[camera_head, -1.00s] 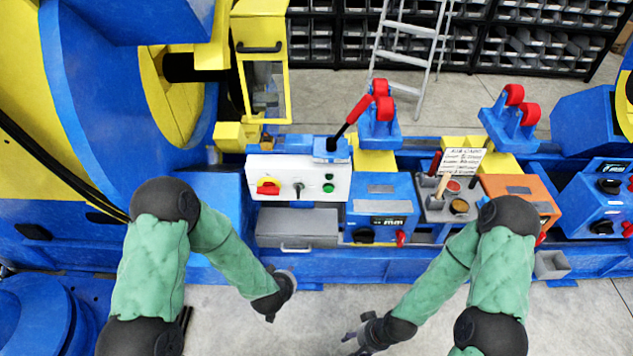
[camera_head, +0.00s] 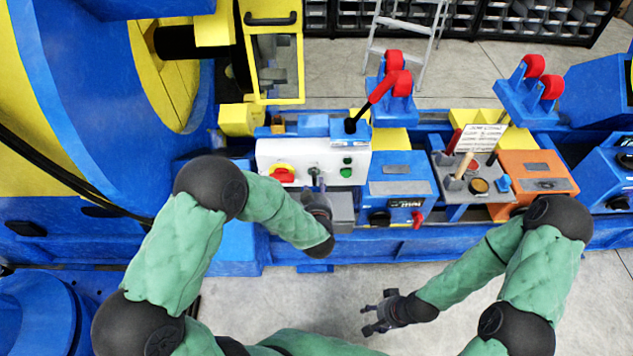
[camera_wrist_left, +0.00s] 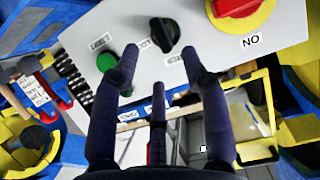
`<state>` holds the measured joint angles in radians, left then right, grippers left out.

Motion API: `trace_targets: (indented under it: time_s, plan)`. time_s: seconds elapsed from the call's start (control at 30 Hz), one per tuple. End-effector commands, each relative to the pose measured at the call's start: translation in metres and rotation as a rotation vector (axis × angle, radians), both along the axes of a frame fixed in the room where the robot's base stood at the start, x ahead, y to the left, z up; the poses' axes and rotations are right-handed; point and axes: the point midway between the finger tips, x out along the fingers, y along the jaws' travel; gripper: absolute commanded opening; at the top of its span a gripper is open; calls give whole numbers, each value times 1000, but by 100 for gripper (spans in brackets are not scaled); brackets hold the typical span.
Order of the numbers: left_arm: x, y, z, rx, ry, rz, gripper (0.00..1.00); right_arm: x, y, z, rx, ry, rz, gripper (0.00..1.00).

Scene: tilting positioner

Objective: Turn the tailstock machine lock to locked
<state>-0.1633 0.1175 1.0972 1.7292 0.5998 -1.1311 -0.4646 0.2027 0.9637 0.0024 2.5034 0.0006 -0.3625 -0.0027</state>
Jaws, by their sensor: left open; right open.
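A white control box (camera_head: 330,153) carries a red knob on a yellow plate (camera_head: 282,173), a black selector knob (camera_wrist_left: 165,34) and green buttons (camera_head: 347,161). I cannot tell from the labels which control is the lock. My left gripper (camera_head: 317,190) is at the box's front, just below the selector. In the left wrist view its open fingers (camera_wrist_left: 160,75) point at the panel, with the selector ahead between them and seemingly untouched. One finger overlaps the green button (camera_wrist_left: 107,60) side. My right gripper (camera_head: 372,318) is open and empty over the floor.
A blue box (camera_head: 398,187) with a black knob and red lever stands right of the white box. Further right are a grey tool tray (camera_head: 463,183) and an orange box (camera_head: 535,175). A red-handled lever (camera_head: 382,87) rises behind the white box. The front floor is clear.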

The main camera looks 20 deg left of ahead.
Motion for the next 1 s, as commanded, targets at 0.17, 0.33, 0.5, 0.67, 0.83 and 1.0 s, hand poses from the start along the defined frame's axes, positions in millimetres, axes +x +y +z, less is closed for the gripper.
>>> trace_targets:
  time_s: [0.17,0.33,0.5,0.67,0.83,1.0]
  plan:
    - [28,8,-15,-1,1,1,45,0,0,-13,0,0,0,57]
    - [46,13,-22,0,1,0,45,0,0,-19,0,0,0,57]
    - [53,16,-24,1,1,0,45,0,0,-21,0,0,0,57]
    - [54,16,-24,0,1,-1,45,0,0,-21,0,0,0,57]
    - [54,16,-24,0,1,-1,31,0,0,-21,0,0,0,57]
    - [54,16,-24,0,1,-1,0,0,0,-21,0,0,0,57]
